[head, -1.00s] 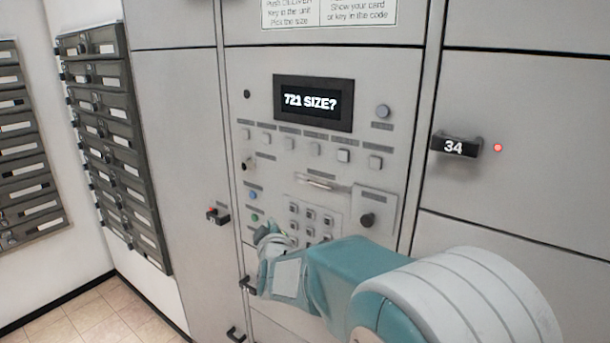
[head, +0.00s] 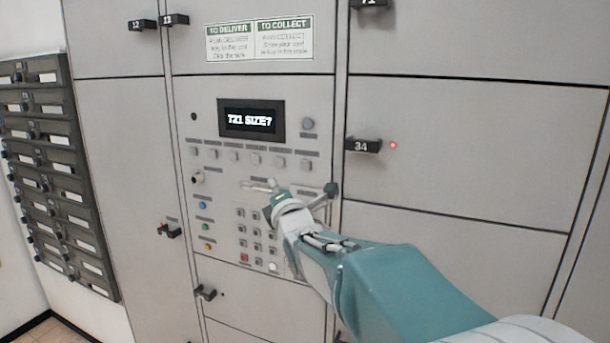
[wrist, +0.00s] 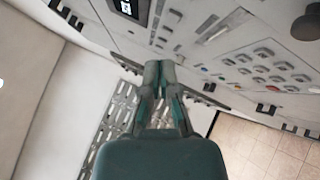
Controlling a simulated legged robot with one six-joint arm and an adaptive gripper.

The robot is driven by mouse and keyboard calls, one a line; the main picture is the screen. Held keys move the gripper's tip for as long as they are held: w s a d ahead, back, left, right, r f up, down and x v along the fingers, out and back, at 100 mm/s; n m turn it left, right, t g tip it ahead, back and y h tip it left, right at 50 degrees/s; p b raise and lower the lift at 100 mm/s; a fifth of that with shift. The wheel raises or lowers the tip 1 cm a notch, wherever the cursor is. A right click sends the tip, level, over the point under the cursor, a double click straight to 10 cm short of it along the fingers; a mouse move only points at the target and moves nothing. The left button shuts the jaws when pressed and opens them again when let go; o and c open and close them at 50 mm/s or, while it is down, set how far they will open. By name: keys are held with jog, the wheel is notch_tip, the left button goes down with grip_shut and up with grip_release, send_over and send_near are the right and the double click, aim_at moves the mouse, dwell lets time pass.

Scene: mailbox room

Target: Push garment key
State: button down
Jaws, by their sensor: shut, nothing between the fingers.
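A row of small square keys (head: 234,156) sits under the dark display (head: 250,119), which reads "721 SIZE?". Their labels are too small to read, so I cannot tell which is the garment key. My gripper (head: 272,188) is shut and empty, just below the right half of that row, in front of the panel. It covers part of the card slot area. In the wrist view my shut fingers (wrist: 160,68) point at the panel, with the key row (wrist: 167,28) just beyond their tips. I cannot tell whether they touch anything.
The numeric keypad (head: 256,233) is below my gripper, partly hidden by my arm. Coloured buttons (head: 203,205) are left of it. A dark knob (head: 330,189) is to the right. Locker handle 34 (head: 363,146) sticks out with a red light. Grey mailboxes (head: 60,180) are at left.

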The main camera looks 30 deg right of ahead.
aim_at(296, 160)
jog(key=shift+s+d+r+n, duration=0.25)
jog(key=shift+s+d+n, duration=0.05)
jog(key=shift+s+d, duration=0.15)
jog(key=shift+s+d+r+n, duration=0.25)
jog(key=shift+s+d+n, duration=0.05)
jog(key=shift+d, duration=0.15)
jog(key=shift+w, duration=0.15)
jog(key=shift+w+d, duration=0.85)
jog(key=shift+d, duration=0.25)
jog(key=shift+w+d, duration=0.85)
jog(key=shift+d, duration=0.2)
jog(key=shift+w+d, duration=0.85)
jog(key=shift+d, duration=0.25)
jog(key=shift+w+d, duration=0.2)
jog(key=shift+d, duration=0.15)
